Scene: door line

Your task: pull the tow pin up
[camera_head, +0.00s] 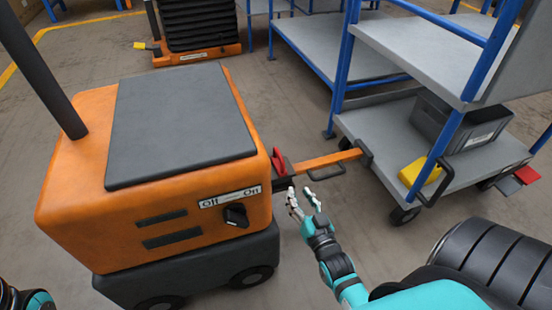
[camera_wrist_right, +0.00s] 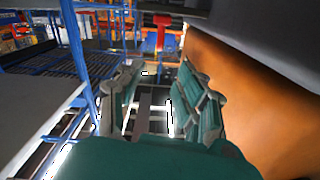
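The red tow pin (camera_head: 278,160) stands at the hitch on the right side of the orange tug (camera_head: 170,185), where an orange tow bar (camera_head: 328,159) runs to the cart. A red T-shaped part (camera_wrist_right: 162,22), apparently the pin's handle, shows at the top of the right wrist view. My right gripper (camera_head: 304,192) is open and empty, just in front of the tow bar and to the right of the pin, not touching it. Its spread fingers also show in the right wrist view (camera_wrist_right: 155,100). Only a bit of my left arm shows at the lower left corner; its gripper is out of view.
The blue-framed cart (camera_head: 390,135) stands at right with a grey bin (camera_head: 468,122) and a yellow item (camera_head: 420,172) on its lower deck. The tug's Off/On switch (camera_head: 236,214) faces me. Behind is an orange-based stack (camera_head: 197,52). Floor between tug and cart is clear.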

